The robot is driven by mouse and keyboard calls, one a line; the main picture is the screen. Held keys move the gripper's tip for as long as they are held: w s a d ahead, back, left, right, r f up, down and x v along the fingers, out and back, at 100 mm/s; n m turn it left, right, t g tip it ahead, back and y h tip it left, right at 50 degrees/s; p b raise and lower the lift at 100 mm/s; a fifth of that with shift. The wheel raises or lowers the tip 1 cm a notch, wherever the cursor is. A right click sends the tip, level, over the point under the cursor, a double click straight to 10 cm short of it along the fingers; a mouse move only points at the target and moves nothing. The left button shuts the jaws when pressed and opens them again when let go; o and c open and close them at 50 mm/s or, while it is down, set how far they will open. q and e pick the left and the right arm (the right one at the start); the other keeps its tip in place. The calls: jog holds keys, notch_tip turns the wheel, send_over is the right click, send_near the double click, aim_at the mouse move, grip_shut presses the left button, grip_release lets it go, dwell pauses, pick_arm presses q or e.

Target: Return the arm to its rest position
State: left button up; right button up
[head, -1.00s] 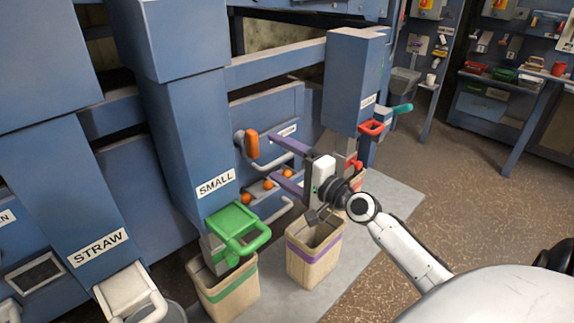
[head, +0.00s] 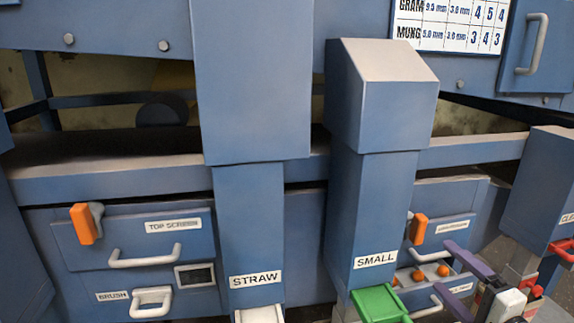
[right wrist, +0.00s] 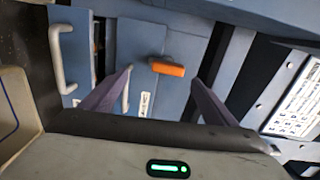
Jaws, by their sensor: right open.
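My right gripper (head: 442,265) is at the lower right of the head view, with its two purple fingers spread and nothing between them. It is in front of the blue panel to the right of the SMALL chute (head: 378,215). In the right wrist view the open fingers (right wrist: 160,75) point toward a blue panel with an orange handle (right wrist: 167,68). I cannot tell whether the fingers touch anything. Most of the right arm is outside the head view. My left gripper and left arm are not in view.
The STRAW chute (head: 250,215) stands left of the SMALL chute. Grey pull handles (head: 145,256) protrude at left.

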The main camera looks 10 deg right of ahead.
jog(key=s+a+f+n+g, duration=0.2)
jog(key=s+a+f+n, duration=0.15)
jog(key=f, duration=0.25)
jog(key=s+a+f+n+g+y, duration=0.1)
jog(key=s+a+f+n, duration=0.15)
jog(key=a+f, duration=0.3)
jog(key=s+a+f+n+g, duration=0.2)
jog(key=s+a+f+n, duration=0.1)
jog(key=f, duration=0.4)
jog(key=s+a+f+n+g, duration=0.4)
jog(key=s+a+f+n, duration=0.5)
jog(key=s+a, duration=0.3)
jog(key=s+f, duration=0.1)
jog(key=s, duration=0.2)
jog(key=shift+s+f+n, duration=0.15)
jog(key=shift+f+n, duration=0.15)
